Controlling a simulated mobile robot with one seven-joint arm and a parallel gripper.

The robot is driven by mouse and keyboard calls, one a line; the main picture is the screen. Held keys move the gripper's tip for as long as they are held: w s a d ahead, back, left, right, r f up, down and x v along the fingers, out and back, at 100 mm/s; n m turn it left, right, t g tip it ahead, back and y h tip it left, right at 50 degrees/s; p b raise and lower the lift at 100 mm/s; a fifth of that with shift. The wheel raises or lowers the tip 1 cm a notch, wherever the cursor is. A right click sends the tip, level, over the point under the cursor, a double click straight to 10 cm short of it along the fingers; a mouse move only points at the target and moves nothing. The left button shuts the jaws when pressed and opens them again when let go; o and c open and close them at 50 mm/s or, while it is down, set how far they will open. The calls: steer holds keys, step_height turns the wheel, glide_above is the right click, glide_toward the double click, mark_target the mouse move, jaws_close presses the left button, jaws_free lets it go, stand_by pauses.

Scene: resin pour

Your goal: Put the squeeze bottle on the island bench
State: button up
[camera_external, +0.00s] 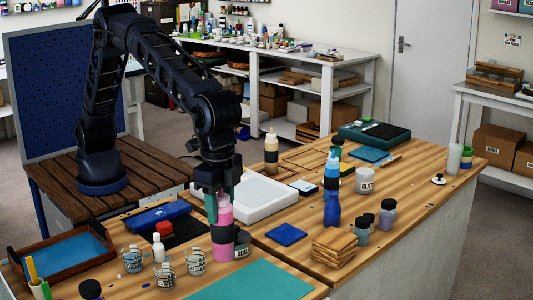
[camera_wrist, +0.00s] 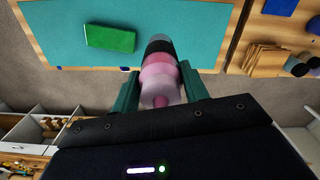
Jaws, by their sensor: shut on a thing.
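My gripper (camera_external: 224,193) is shut around a pink squeeze bottle (camera_external: 222,207) with a dark band. The bottle is upright in the external view. The wrist view shows the bottle (camera_wrist: 158,80) between the two green fingers of my gripper (camera_wrist: 162,88). I cannot tell whether its base touches the wooden surface below. Wooden bench tops (camera_external: 430,180) lie around and right of it; which one is called the island bench is not marked. A blue squeeze bottle (camera_external: 332,205) and a cream one (camera_external: 271,155) stand on the right-hand top.
A teal mat (camera_external: 255,283) lies in front of the bottle, with a green block (camera_wrist: 110,38) on it. Cups (camera_external: 195,262), a grey tin (camera_external: 241,246) and a white slab (camera_external: 255,197) are close by. Stacked wooden pieces (camera_external: 333,248) and jars (camera_external: 387,215) stand to the right.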

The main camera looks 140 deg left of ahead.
mark_target(223, 256)
step_height(223, 256, down, 13)
steer(key=shift+r, duration=0.1)
stand_by(0.5)
steer(key=shift+f, duration=0.2)
steer(key=o, duration=1.4)
steer(key=shift+o, duration=0.2)
